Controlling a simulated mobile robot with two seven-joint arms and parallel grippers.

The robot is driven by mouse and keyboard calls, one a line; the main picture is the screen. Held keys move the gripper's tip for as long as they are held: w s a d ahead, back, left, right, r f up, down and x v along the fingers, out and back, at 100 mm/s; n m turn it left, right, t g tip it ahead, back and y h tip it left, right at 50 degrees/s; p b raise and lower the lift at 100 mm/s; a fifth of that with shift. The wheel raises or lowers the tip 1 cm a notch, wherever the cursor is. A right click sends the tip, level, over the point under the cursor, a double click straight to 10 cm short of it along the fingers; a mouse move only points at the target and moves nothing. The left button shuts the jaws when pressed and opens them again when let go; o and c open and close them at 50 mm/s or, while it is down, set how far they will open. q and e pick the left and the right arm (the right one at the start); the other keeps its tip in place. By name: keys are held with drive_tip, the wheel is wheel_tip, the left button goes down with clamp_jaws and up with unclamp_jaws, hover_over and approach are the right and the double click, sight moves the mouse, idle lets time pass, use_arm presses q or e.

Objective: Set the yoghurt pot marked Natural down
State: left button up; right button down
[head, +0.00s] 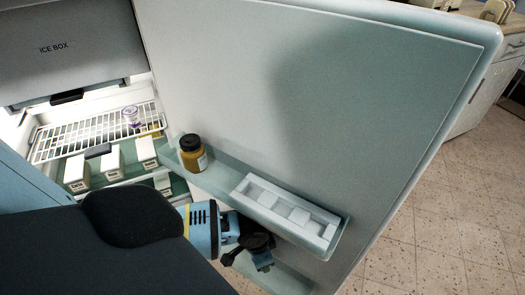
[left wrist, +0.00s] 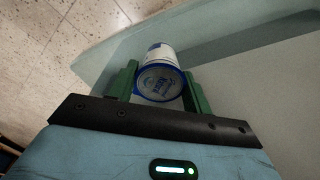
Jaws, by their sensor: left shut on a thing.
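A white pot with blue markings (left wrist: 160,80) sits between the green fingers of my left gripper (left wrist: 162,74) in the left wrist view. The gripper is shut on it, with the pot's round end facing the camera. The lettering on that end is too small to read. In the head view my left gripper (head: 258,250) is low beside the fridge door, just below the door shelf (head: 262,210); the pot is not clearly visible there. I cannot tell whether the pot touches a surface. My right gripper is not in view.
A jar with a black lid (head: 193,155) and a white egg tray (head: 285,212) stand on the door shelf. A small pot with purple markings (head: 131,116) stands on the wire rack (head: 85,133). White cartons (head: 113,160) stand below. The open door (head: 330,100) fills the right.

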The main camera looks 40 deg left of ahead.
use_arm(q)
drive_tip(key=shift+f+b, duration=0.3)
drive_tip(key=shift+f, duration=1.3)
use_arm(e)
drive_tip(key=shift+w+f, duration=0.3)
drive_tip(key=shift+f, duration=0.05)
